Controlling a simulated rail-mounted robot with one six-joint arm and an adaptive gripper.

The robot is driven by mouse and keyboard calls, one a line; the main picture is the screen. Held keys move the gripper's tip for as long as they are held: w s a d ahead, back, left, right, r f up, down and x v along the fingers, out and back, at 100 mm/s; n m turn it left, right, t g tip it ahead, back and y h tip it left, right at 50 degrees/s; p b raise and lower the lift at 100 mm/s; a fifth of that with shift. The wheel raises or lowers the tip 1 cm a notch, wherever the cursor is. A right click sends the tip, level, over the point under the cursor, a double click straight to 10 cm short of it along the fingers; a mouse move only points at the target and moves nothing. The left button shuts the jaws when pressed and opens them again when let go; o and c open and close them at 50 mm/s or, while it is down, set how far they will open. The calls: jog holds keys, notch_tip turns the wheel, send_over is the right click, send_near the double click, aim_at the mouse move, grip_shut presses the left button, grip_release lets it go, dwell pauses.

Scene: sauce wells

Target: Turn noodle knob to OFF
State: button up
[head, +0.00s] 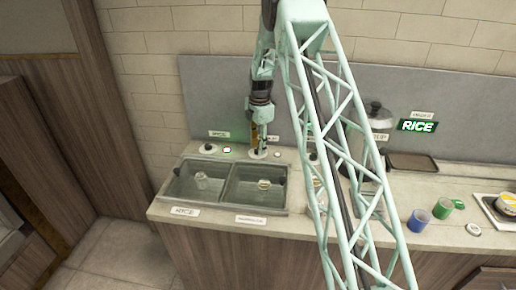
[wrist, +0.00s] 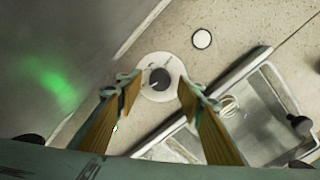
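The noodle knob (wrist: 160,78) is a black dial with a light pointer line on a white round plate, on the counter behind the right well. In the wrist view it lies between my gripper's fingertips (wrist: 157,90), which are spread apart with a visible gap on both sides. In the head view my gripper (head: 258,146) points down at the knob's white plate (head: 258,154), partly hiding it. The right well (head: 260,186) has a front label (head: 251,219), too small to read surely. The OFF mark cannot be made out.
The left well (head: 192,183) has a RICE label (head: 185,211); behind it are another knob (head: 208,148) and a lit green light (head: 227,150). A white round light (wrist: 201,39) beside the noodle knob looks unlit. A grey backsplash (head: 218,95) stands close behind. A pot (head: 377,116) stands right.

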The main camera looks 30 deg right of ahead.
notch_tip(320, 180, up, 11)
jog(key=shift+s+f, duration=0.15)
jog(key=shift+s, duration=0.2)
dwell(0.7)
jog(key=s+a+r+m+t, duration=0.1)
jog(key=s+a+r+m, duration=0.2)
jog(key=s+a+r, duration=0.45)
jog(key=s+a+r+m, duration=0.3)
jog(key=s+a+r, duration=0.1)
jog(key=s+r, duration=0.6)
jog(key=s+a+r+m+t, duration=0.1)
jog(key=s+a+r+m, duration=0.3)
jog(key=s+r, duration=0.5)
jog(key=s+a+r+m+b, duration=0.1)
jog(key=s+a+r+m, duration=0.2)
jog(key=s, duration=0.5)
jog(key=s+a+r, duration=0.2)
jog(key=s+a, duration=0.2)
jog(key=s, duration=0.5)
jog(key=s+a+f+m, duration=0.1)
jog(key=s+m, duration=0.1)
jog(key=s, duration=0.7)
jog(key=s+a+f+m+t, duration=0.1)
jog(key=s+a+f+m, duration=0.1)
jog(key=s, duration=0.8)
jog(key=shift+a+f+m+b, duration=0.3)
jog(key=shift+m+b, duration=0.15)
jog(key=shift+m, duration=0.25)
